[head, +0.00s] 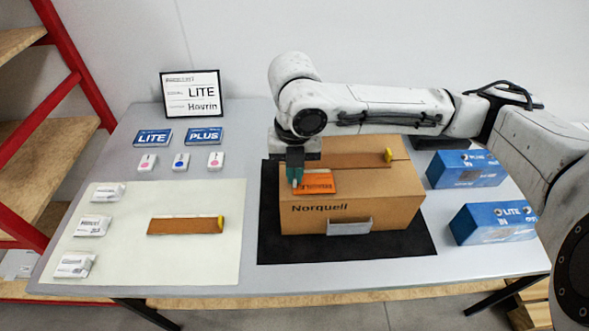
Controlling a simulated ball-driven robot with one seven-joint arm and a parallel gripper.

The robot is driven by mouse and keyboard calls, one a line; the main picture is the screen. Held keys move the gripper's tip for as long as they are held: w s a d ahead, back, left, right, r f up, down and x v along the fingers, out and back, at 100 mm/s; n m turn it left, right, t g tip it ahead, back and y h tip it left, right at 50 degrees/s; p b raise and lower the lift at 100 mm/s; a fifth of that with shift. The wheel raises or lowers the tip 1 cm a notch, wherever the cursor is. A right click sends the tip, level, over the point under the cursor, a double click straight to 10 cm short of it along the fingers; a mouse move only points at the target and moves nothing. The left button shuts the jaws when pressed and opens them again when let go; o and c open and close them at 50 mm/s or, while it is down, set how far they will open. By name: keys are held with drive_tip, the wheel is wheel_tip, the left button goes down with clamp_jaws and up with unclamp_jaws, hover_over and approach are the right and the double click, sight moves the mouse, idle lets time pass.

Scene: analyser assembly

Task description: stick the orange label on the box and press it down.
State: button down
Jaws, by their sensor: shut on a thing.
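The cardboard box (350,210), marked "Norquell", stands closed on a black mat. The orange label (318,184) is over the front left part of the box's top, lying nearly flat. Whether its whole underside touches the cardboard I cannot tell. My gripper (295,184) points down over the box top, with its green fingertips shut on the label's left end. The fingertips hide that end of the label.
A brown strip with a yellow end (345,159) lies along the box top behind the label. A grey handle (349,226) sits on the box's front. Blue boxes (466,169) stand to the right. A similar strip (186,225) and white packets (93,226) lie on a pale mat at left.

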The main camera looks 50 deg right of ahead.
drive_tip(key=c, duration=1.2)
unclamp_jaws()
drive_tip(key=shift+r+p, duration=2.95)
drive_tip(key=shift+r, duration=0.55)
drive_tip(key=shift+c, duration=0.2)
